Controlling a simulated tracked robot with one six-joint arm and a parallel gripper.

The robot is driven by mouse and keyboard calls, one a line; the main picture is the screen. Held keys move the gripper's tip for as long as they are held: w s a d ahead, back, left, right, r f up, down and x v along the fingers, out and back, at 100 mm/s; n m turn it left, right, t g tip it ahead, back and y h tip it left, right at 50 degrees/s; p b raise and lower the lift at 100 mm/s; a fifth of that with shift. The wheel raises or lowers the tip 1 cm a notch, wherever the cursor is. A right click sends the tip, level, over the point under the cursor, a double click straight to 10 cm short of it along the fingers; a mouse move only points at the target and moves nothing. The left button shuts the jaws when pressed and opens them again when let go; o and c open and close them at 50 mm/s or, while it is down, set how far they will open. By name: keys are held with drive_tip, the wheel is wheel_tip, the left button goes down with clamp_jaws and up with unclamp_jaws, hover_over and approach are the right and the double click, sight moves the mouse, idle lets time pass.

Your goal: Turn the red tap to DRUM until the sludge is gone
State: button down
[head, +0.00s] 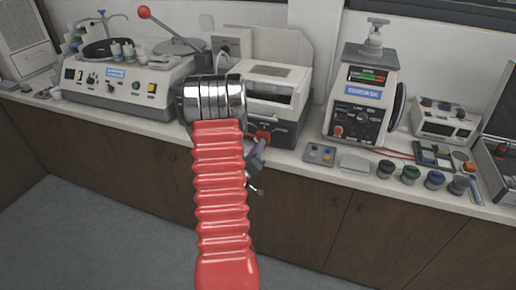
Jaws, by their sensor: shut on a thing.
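The red tap (263,136) is on the front of a white and dark grey bench machine (277,98), near its lower edge. The tap's markings, including DRUM, cannot be read. No sludge or drum interior can be made out in this view.
A polishing machine (128,84) with a red-knobbed lever (144,13) stands left. Several small pots and trays line the counter's right front. The floor (90,225) before the cabinets is clear.

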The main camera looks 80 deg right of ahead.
drive_tip(key=shift+m, duration=0.4)
drive_tip(key=m, duration=0.3)
drive_tip(key=shift+w+d+m, duration=0.1)
drive_tip(key=shift+m, duration=2.3)
drive_tip(key=c, duration=1.7)
unclamp_jaws()
drive_tip(key=a, duration=0.9)
drive_tip(key=w+a, duration=0.1)
drive_tip(key=a, duration=0.3)
drive_tip(key=shift+w+a, duration=0.1)
drive_tip(key=shift+a, duration=0.3)
